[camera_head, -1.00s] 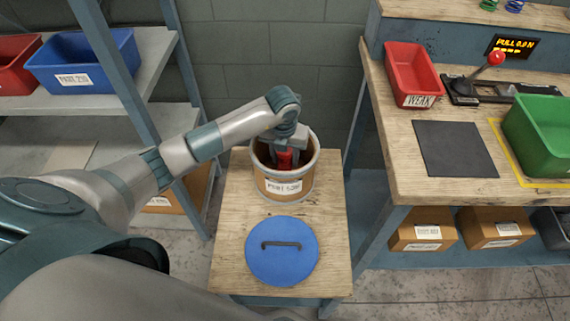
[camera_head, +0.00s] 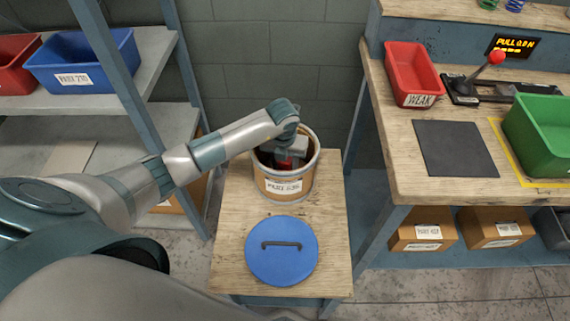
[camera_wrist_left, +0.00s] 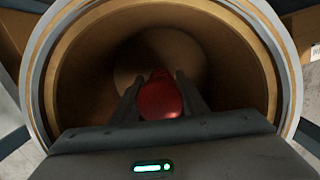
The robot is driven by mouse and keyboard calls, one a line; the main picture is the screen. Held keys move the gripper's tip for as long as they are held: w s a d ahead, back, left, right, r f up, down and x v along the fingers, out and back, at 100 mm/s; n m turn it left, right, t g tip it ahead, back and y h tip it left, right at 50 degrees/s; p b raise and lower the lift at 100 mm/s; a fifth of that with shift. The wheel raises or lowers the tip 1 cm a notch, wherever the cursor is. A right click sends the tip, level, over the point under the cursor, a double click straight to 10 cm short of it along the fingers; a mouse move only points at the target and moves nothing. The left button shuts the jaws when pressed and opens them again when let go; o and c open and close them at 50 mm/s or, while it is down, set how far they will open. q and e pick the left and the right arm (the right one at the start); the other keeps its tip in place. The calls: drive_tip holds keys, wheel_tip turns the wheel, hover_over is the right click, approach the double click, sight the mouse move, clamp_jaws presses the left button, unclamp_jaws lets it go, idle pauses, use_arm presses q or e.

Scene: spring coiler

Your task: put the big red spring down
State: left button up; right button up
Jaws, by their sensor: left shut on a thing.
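The big red spring (camera_head: 285,163) is inside the round brown tub (camera_head: 283,184) on the small wooden table, mostly hidden by my gripper and the tub's rim. In the left wrist view, the red spring (camera_wrist_left: 160,97) sits between the two dark fingers of my left gripper (camera_wrist_left: 160,92), which is shut on it. The tub's wall (camera_wrist_left: 75,85) surrounds the fingers, and its bottom shows beyond them. In the head view my left gripper (camera_head: 286,160) reaches down into the tub. I cannot tell whether the spring touches the bottom. My right gripper is not in view.
A blue lid (camera_head: 282,262) with a dark handle lies in front of the tub on the table (camera_head: 232,215). At right, a workbench holds a red WEAK bin (camera_head: 413,75), a dark mat (camera_head: 455,149) and a green bin (camera_head: 543,130). A shelf with a blue bin (camera_head: 84,62) stands left.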

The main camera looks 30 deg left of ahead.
use_arm(q)
drive_tip(key=o, duration=1.2)
drive_tip(key=shift+o, duration=0.2)
drive_tip(key=shift+r, duration=0.1)
drive_tip(key=shift+s+d+r, duration=0.1)
drive_tip(key=shift+s+r, duration=0.1)
drive_tip(key=shift+r, duration=1.8)
drive_tip(key=shift+s+d+r, duration=0.1)
drive_tip(key=shift+s+r, duration=0.15)
drive_tip(key=shift+r, duration=1.75)
drive_tip(key=shift+s+r, duration=0.2)
drive_tip(key=shift+r, duration=1.8)
